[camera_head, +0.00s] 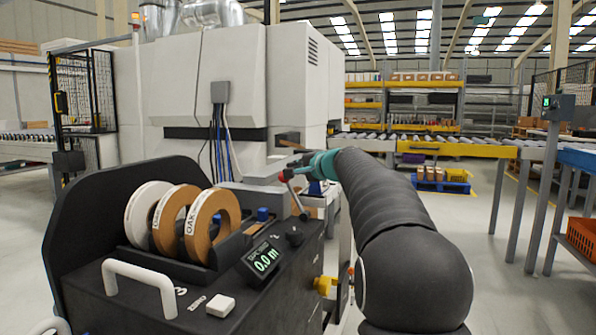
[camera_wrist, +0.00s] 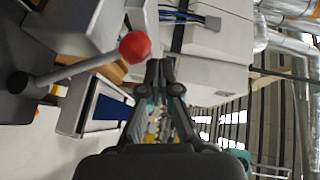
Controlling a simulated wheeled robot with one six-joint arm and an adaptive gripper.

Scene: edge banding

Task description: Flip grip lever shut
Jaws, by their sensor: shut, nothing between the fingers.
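The grip lever (camera_wrist: 72,70) is a grey rod with a red ball (camera_wrist: 135,45) on its end. In the wrist view it runs from a dark pivot at the left toward the fingertips. In the head view the lever's rod (camera_head: 297,200) rises tilted from the black machine, with its red ball up beside my gripper. My gripper (camera_wrist: 160,70) is shut and empty. In the wrist view its fingertips are just right of and below the red ball; I cannot tell whether they touch it. In the head view the fingertips are hard to make out.
The black machine (camera_head: 130,295) carries several tape rolls (camera_head: 210,226), a white handle (camera_head: 140,284) and a display (camera_head: 263,258) reading 0.0 m. A large white machine (camera_head: 200,90) stands behind. A roller conveyor (camera_head: 430,145) is at the back right. Open floor lies at the right.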

